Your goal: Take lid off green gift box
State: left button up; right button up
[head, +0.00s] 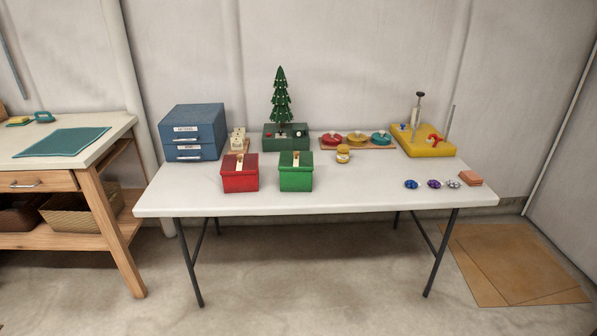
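The green gift box (295,180) stands on the white table (380,198), left of the table's middle and close to the front edge. Its green lid (305,159) is on top, with a small pale tag or handle on it. A red gift box (240,181) of similar size, also with a lid, stands just to its left with a narrow gap between. Neither of my grippers shows in the head view.
Behind the boxes are a blue drawer cabinet (192,127), a small tree on a green base (285,142), colored round pieces on a wooden board (378,144) and a yellow stand (424,148). The front middle is clear.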

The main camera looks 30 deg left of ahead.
aim_at(289, 160)
jog(key=i+j, duration=0.15)
jog(key=j, duration=0.15)
jog(key=i+j, duration=0.15)
jog(key=j, duration=0.2)
jog(key=i+j, duration=0.15)
jog(key=j, duration=0.15)
jog(key=i+j, duration=0.1)
jog(key=j, duration=0.25)
